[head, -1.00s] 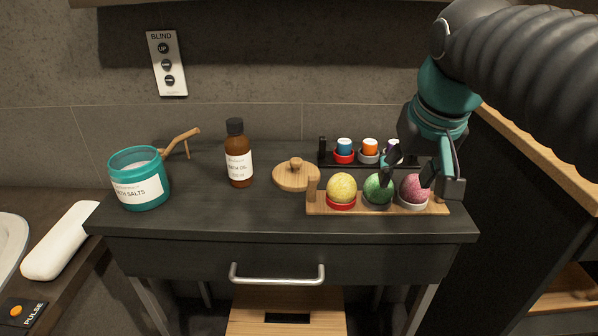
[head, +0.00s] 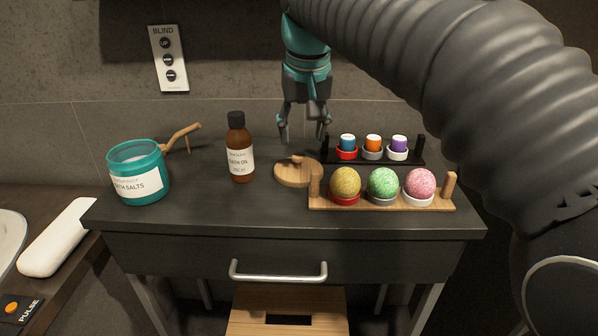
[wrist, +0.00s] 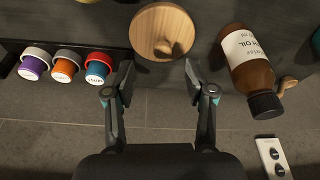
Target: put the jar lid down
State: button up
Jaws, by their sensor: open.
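The round wooden jar lid (head: 297,173) lies on the dark vanity top, knob up, between the bath oil bottle and the wooden bath-bomb rack. In the wrist view the lid (wrist: 158,30) shows just beyond and between the fingertips. My gripper (head: 304,138) is open and empty, pointing down above and behind the lid; its spread fingers also show in the wrist view (wrist: 158,75). The teal bath salts jar (head: 138,173) stands uncovered at the left, with white contents showing.
The brown bath oil bottle (head: 239,147) stands left of the lid. The wooden rack (head: 386,203) holds yellow, green and pink bath bombs. Behind it, a black rack (head: 376,160) holds blue, orange and purple capped vials. A wooden-handled item (head: 181,137) sits behind the jar.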

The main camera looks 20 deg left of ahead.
aim_at(299, 155)
jog(key=shift+w+a+b+x, duration=0.1)
jog(key=shift+b+x, duration=0.1)
jog(key=shift+x, duration=1.05)
jog(key=shift+w+a+b+x, duration=0.1)
jog(key=shift+b+x, duration=0.05)
jog(key=shift+x, duration=1.15)
jog(key=shift+w+a+b+x, duration=0.1)
jog(key=shift+w+b+x, duration=0.1)
jog(key=shift+x, duration=1.05)
jog(key=shift+r, duration=0.15)
jog(key=shift+c, duration=0.3)
jog(key=shift+s, duration=0.1)
grip_shut()
